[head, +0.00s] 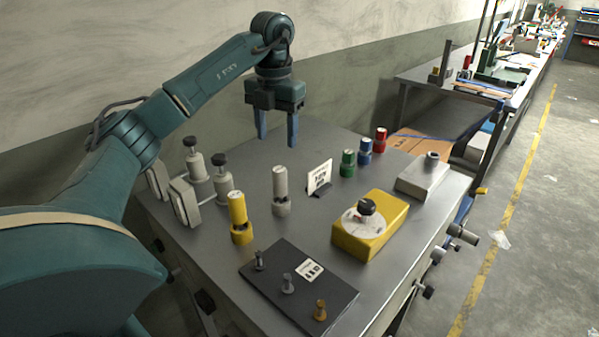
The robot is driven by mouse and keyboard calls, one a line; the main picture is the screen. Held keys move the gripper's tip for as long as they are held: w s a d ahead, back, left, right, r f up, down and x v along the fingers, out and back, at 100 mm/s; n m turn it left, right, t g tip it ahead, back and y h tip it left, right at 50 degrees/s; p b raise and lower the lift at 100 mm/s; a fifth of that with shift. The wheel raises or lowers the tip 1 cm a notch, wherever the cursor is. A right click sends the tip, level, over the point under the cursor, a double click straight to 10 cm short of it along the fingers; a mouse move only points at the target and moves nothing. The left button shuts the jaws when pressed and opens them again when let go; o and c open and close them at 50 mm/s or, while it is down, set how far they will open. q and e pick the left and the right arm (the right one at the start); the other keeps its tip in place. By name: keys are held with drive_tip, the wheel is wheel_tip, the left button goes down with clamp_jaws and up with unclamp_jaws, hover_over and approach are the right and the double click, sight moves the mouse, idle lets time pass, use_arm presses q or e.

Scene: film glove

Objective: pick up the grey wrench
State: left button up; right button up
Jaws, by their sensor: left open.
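I cannot make out a clear wrench shape anywhere on the grey metal table (300,225). A small dark grey piece (259,261) stands on the black mat (335,297) near the front, too small to identify surely. A grey cylinder (280,192) stands upright behind it. My left gripper (278,140) is open and empty, fingers pointing down over the far part of the table, behind the grey cylinder and apart from it. My right gripper is not in view.
A blue-grey piece (288,284) and a bronze piece (320,310) share the mat. A yellow cylinder (240,220), a white sign (319,177), a yellow box with a dial (370,236), and green (348,164), blue (365,152) and red (381,140) cylinders stand around.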

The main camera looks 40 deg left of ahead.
sight(278, 169)
use_arm(q)
wheel_tip(278, 169, down, 3)
drive_tip(key=shift+r+b, duration=0.2)
drive_tip(key=shift+b, duration=0.4)
drive_tip(key=f, duration=0.4)
drive_tip(key=shift+s+f, duration=0.2)
drive_tip(key=shift+f, duration=0.2)
drive_tip(key=shift+d+f, duration=0.1)
drive_tip(key=shift+f, duration=0.4)
wheel_tip(278, 169, down, 4)
drive_tip(key=shift+w+d+r+p, duration=0.1)
drive_tip(key=shift+d+r+p, duration=0.05)
drive_tip(key=shift+p, duration=0.15)
drive_tip(key=shift+f, duration=0.45)
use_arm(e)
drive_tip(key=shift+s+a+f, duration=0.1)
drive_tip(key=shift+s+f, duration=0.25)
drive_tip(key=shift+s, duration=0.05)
use_arm(q)
drive_tip(key=c, duration=1.1)
